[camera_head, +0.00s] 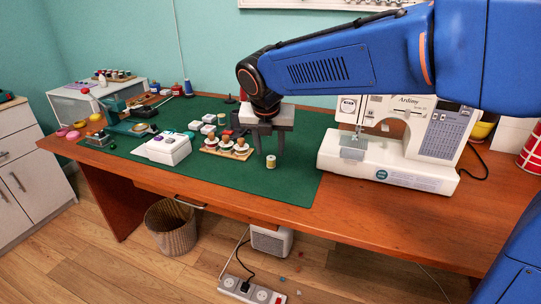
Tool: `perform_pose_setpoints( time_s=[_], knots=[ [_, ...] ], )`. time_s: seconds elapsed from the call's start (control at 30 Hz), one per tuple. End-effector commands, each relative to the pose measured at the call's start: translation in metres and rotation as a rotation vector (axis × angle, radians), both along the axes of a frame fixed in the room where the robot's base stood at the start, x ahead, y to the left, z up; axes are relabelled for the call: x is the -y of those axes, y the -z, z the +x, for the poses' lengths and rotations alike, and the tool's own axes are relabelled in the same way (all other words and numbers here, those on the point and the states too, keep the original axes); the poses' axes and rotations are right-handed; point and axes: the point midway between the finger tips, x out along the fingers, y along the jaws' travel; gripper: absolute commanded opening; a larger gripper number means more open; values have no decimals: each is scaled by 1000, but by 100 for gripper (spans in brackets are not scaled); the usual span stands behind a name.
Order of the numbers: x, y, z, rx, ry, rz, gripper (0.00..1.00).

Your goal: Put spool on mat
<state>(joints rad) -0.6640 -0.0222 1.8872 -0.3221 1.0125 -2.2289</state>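A small spool (271,161) with pale yellow thread appears to stand upright on the dark green mat (285,186), near its front right part. My gripper (269,150) points down just above and behind the spool. Its two grey fingers are apart, and I see nothing between them. The spool shows below the fingertips and looks clear of them, though the exact gap in depth is hard to tell. The mat covers the left and middle of the wooden table.
A white sewing machine (400,160) stands right of the mat. A wooden board with several round-topped items (226,147) is just left of my gripper, with a white box (167,149) farther left. The mat's front strip is clear. A wicker basket (171,228) is on the floor.

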Motion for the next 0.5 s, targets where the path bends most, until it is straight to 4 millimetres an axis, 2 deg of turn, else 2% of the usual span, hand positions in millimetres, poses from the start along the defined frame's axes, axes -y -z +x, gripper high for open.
perform_pose_setpoints(
  time_s=[0.03, 0.2, 0.33, 0.5],
  knots=[
    [-1, -10, -4, 2, -2, 1, 39],
    [-2, -38, -16, 1, -1, 0, 39],
    [-3, -53, -21, 1, -1, 0, 39],
    [-3, -62, -26, -1, -1, -1, 39]
  ],
)
